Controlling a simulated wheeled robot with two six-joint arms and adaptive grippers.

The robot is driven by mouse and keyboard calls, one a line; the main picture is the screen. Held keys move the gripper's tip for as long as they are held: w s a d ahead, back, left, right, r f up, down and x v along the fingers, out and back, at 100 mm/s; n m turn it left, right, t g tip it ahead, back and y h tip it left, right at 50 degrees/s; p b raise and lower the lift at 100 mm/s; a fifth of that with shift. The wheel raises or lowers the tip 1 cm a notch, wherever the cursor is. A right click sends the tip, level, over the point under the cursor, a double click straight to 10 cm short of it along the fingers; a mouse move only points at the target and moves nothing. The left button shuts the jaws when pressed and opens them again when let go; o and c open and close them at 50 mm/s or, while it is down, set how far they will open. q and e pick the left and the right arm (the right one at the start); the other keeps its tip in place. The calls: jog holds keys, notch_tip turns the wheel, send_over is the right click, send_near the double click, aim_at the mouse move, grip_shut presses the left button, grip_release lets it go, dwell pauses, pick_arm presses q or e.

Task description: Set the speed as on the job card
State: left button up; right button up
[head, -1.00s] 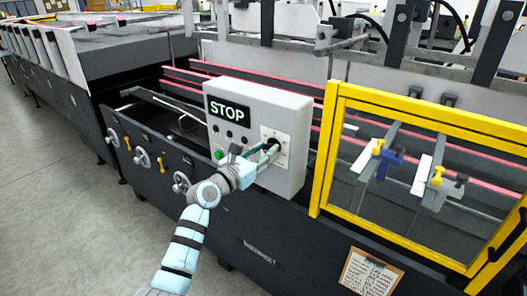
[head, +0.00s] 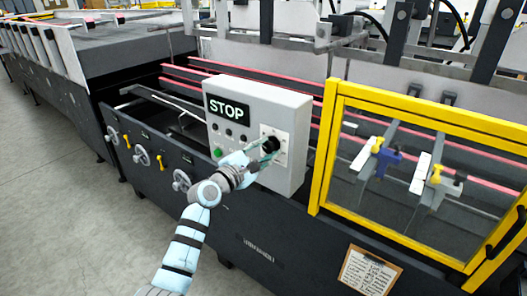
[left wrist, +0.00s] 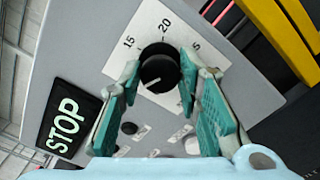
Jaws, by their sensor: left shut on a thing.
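The grey control box (head: 288,112) on the machine side carries a black round knob (head: 270,145) on a white dial plate. In the left wrist view the knob (left wrist: 160,68) sits between my fingers, with a short white mark on its lower part. The dial (left wrist: 165,20) shows 15, 20 and a partly hidden number ending in 5. My left gripper (head: 266,151) is shut on the knob, one finger at each side of it. The job card (head: 370,272) is on a clipboard at the lower right; its writing is too small to read. My right gripper is not in view.
A STOP sign (head: 227,107) and several buttons, one green (head: 217,153), are on the box left of the knob. A yellow-framed guard (head: 322,150) stands close to the right of the box. Handwheels (head: 141,156) line the machine's front at left.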

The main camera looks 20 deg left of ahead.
pick_arm(q)
jog(key=m, duration=0.2)
jog(key=m+b, duration=0.1)
jog(key=m, duration=0.1)
jog(key=m+b, duration=0.1)
jog(key=m, duration=0.1)
jog(key=shift+f+m, duration=0.25)
jog(key=shift+m, duration=0.05)
jog(key=m+b, duration=0.2)
jog(key=m, duration=0.4)
jog(key=shift+f+b, duration=0.15)
jog(key=shift+b, duration=0.2)
jog(key=m+b, duration=0.2)
jog(key=m, duration=0.2)
jog(key=m+b, duration=0.1)
jog(key=m, duration=0.2)
jog(key=shift+m+b, duration=0.3)
jog(key=shift+b, duration=0.05)
jog(key=m+b, duration=0.2)
jog(key=m, duration=0.2)
jog(key=shift+a+m, duration=0.1)
jog(key=shift+m, duration=0.3)
jog(key=o, duration=1.1)
